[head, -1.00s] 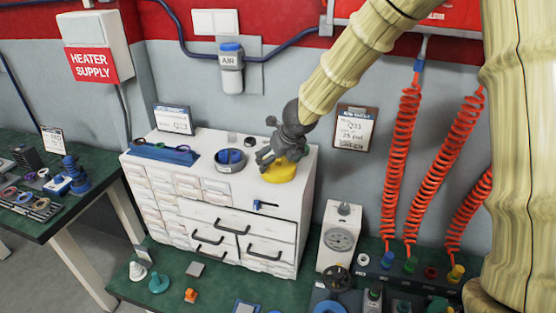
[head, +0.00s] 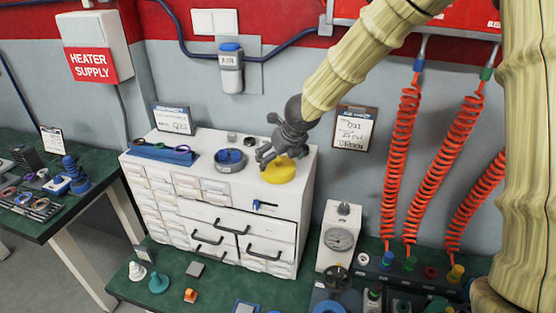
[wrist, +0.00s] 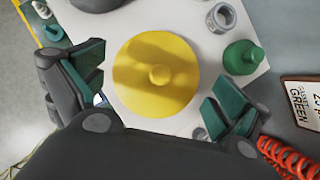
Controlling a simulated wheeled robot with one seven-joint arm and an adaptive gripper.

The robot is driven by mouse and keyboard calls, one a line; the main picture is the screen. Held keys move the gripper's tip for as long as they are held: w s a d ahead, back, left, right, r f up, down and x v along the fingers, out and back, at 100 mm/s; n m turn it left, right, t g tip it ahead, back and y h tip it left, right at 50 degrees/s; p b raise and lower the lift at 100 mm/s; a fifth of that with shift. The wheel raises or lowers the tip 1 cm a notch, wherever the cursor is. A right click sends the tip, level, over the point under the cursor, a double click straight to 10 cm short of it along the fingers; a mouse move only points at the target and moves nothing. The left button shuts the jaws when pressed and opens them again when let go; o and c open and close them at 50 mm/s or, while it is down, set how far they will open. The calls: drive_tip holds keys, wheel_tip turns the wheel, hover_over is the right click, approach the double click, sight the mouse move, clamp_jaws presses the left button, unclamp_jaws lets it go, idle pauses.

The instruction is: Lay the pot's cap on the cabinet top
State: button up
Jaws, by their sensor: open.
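The yellow round cap (head: 279,171), with a small knob at its middle, lies on the white cabinet top (head: 215,145) near its right end. In the wrist view the cap (wrist: 157,74) lies flat, knob up, between and beyond my fingers. My gripper (head: 264,158) is open above the cap. In the wrist view my gripper's fingers (wrist: 155,92) are spread wide and apart from the cap. A grey pot with a blue inside (head: 229,160) stands left of the cap on the cabinet top. Only part of a dark round shape shows at the wrist view's top edge.
A blue tray (head: 162,151) and a clipboard (head: 172,120) stand on the cabinet's left part. Small fittings stand behind the pot. Red coiled hoses (head: 400,150) hang at the right. A gauge box (head: 340,240) stands right of the cabinet.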

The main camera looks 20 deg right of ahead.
drive_tip(key=v, duration=1)
drive_tip(key=shift+d+r, duration=0.1)
idle(1.1)
